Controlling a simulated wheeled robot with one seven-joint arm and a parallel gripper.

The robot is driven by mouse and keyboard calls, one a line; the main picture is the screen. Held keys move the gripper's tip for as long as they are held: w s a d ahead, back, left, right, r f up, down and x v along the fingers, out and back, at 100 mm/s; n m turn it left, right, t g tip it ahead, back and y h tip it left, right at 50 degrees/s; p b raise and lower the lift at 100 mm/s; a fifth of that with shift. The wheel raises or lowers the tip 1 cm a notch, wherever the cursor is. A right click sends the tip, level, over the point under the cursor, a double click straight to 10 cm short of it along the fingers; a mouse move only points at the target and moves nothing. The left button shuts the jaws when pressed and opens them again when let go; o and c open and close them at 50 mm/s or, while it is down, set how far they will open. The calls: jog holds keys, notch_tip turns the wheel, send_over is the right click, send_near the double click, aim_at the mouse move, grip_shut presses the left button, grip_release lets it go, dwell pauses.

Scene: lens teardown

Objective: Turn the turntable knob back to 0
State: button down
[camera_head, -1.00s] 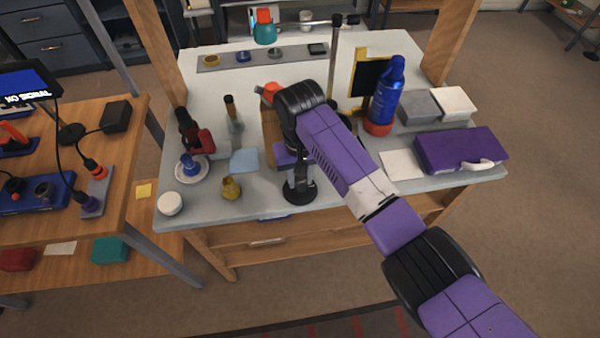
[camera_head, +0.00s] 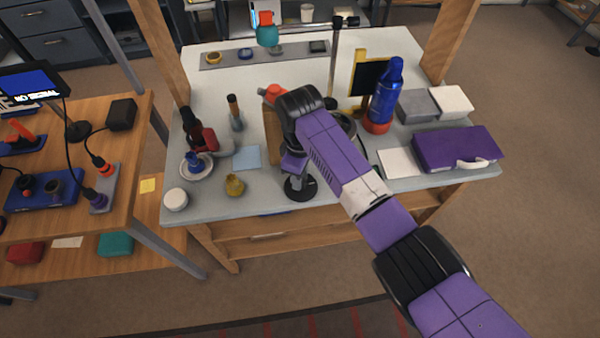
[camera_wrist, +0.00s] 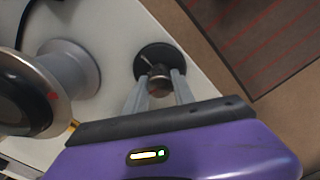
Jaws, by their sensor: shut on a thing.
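The turntable knob (camera_wrist: 159,80) is a small dark, brownish cap on a round black base with a pale mark, in the wrist view. The black base (camera_head: 300,190) shows near the bench's front edge in the head view. My gripper (camera_wrist: 160,82) is shut on the knob, with one grey finger on each side. In the head view my gripper (camera_head: 293,170) points down above the base, and the knob itself is hard to make out. The knob's exact angle and any 0 mark are too small to read.
A grey flared pedestal (camera_wrist: 72,68) and a dark round body with a red dot (camera_wrist: 25,98) stand close left in the wrist view. A brass-coloured piece (camera_head: 234,185) and blue bottle (camera_head: 383,98) stand on the bench. The bench's front edge is close to the knob.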

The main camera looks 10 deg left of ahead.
jog(key=shift+n, duration=1.6)
jog(key=c, duration=1.1)
grip_release()
jog(key=shift+o, duration=0.2)
notch_tip(320, 180, up, 8)
jog(key=shift+f, duration=0.1)
